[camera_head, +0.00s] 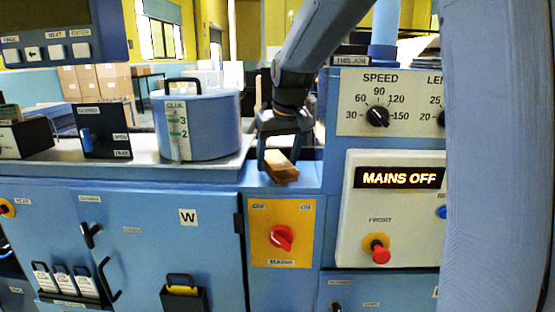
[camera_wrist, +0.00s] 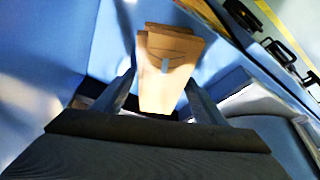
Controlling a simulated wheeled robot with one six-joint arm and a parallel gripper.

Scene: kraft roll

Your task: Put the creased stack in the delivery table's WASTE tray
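The creased stack (camera_wrist: 168,62) is a small brown kraft-paper bundle with a dark curved line and a small grey-blue patch on its face. In the head view the stack (camera_head: 281,170) shows below my gripper (camera_head: 280,160), tilted, over the blue ledge between the machine's left cabinet and the control panel. In the wrist view my gripper (camera_wrist: 162,90) has one finger along each side of the stack, and it looks shut on it. Whether the stack touches the ledge is hard to tell. I cannot make out a tray marked WASTE in either view.
A blue drum (camera_head: 205,125) with a black handle stands on the grey top left of my gripper, beside a black box (camera_head: 102,138). The control panel (camera_head: 400,200) reads MAINS OFF. A red rotary switch (camera_head: 282,237) sits below the stack. Cardboard boxes (camera_head: 95,82) stand behind.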

